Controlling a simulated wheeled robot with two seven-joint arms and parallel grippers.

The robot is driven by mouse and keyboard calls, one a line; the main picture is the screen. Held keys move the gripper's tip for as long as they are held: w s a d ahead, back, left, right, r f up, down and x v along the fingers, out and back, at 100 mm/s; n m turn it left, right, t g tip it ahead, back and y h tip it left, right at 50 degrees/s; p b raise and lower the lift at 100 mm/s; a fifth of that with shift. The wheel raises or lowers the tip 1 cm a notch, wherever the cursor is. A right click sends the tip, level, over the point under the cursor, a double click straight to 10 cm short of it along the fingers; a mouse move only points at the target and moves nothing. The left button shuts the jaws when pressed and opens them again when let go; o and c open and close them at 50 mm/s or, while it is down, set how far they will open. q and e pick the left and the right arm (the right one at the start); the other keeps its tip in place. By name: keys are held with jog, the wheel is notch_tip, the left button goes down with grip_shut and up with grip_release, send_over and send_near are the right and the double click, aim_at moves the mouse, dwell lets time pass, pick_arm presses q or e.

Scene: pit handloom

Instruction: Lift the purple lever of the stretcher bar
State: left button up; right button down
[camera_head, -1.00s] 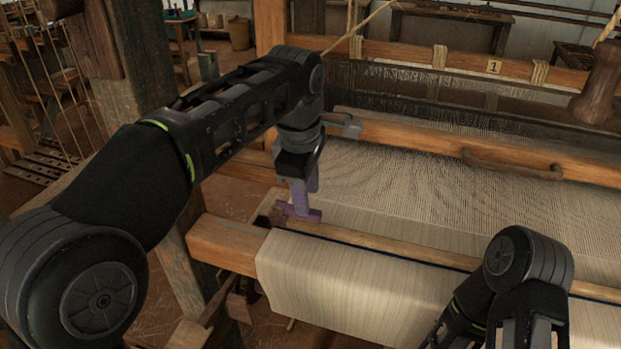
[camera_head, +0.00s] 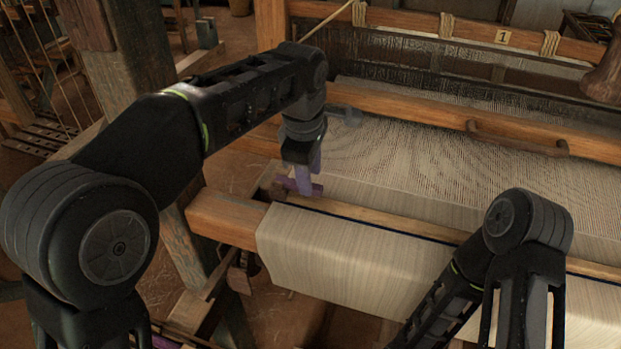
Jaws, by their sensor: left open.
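The purple lever (camera_head: 287,183) shows as a short purple piece at the left end of the wooden bar (camera_head: 395,224) along the cloth's front fold. My left gripper (camera_head: 307,188) points down over it, open, with upright purplish fingers at the lever. The fingers and lever overlap in similar colours, so I cannot tell whether they touch. The gripper hides part of the lever. My right arm comes in at the lower right, and its gripper is out of view.
Pale woven cloth (camera_head: 345,260) hangs over the front beam (camera_head: 225,217). Behind, a wooden crossbeam (camera_head: 420,116) with a curved handle (camera_head: 515,143) spans the warp. A thick post (camera_head: 125,75) stands left, behind my left arm. A purple strip (camera_head: 165,342) shows at the bottom left.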

pick_arm(q)
jog(key=shift+w+f, duration=0.25)
jog(key=shift+f, duration=1.05)
grip_shut()
dwell(0.5)
